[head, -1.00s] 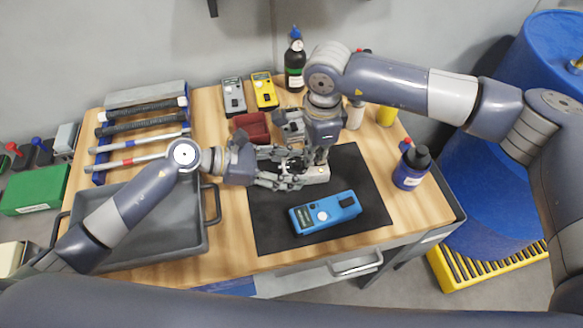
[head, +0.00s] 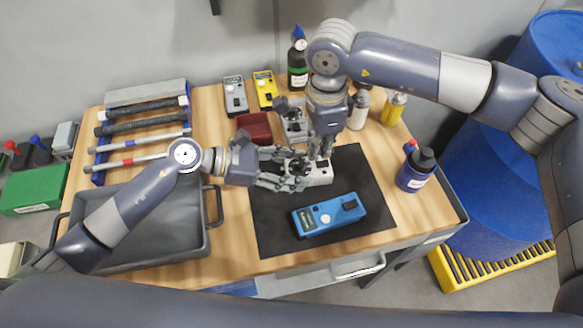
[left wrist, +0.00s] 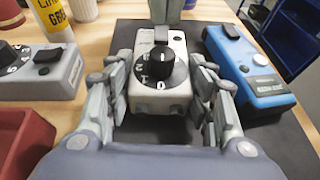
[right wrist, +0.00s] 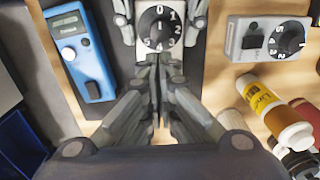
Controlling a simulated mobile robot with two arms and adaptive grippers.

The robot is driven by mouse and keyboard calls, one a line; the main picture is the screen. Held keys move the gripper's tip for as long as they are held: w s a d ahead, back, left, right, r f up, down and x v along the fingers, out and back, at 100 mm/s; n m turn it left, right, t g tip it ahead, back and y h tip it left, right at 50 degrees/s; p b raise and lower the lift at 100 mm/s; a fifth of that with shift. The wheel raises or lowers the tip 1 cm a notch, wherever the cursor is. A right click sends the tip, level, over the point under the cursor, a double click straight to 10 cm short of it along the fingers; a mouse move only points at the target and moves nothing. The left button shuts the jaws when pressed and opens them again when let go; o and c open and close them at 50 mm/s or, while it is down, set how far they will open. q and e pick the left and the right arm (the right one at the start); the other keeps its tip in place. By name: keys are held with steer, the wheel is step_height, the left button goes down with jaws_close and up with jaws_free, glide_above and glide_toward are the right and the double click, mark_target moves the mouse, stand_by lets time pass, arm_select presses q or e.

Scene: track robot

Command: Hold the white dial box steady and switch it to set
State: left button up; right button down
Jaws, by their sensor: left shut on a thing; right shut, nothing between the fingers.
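The white dial box (head: 320,176) lies on the black mat (head: 275,222), with a dial and black knob on top. My left gripper (head: 288,178) comes from the left and is shut on the box, one finger along each side. The left wrist view shows the box (left wrist: 160,97) between these fingers, its black knob (left wrist: 160,65) upright. My right gripper (head: 322,156) points down at the box's far end, shut and empty. In the right wrist view its fingers (right wrist: 160,68) meet beside the box's end, near the dial (right wrist: 158,28). Whether they touch the box is unclear.
A blue meter (head: 329,214) lies on the mat in front. A grey dial box (head: 292,124) and a dark red bin (head: 253,127) stand behind. Bottles (head: 416,170) stand at right, a grey tray (head: 150,235) at left. The mat's right part is clear.

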arm_select(q)
steer(key=shift+s+f, duration=0.1)
steer(key=shift+f, duration=0.1)
steer(key=o, duration=1.5)
steer(key=shift+d, duration=0.15)
steer(key=shift+w+r, duration=0.1)
steer(key=shift+w, duration=0.1)
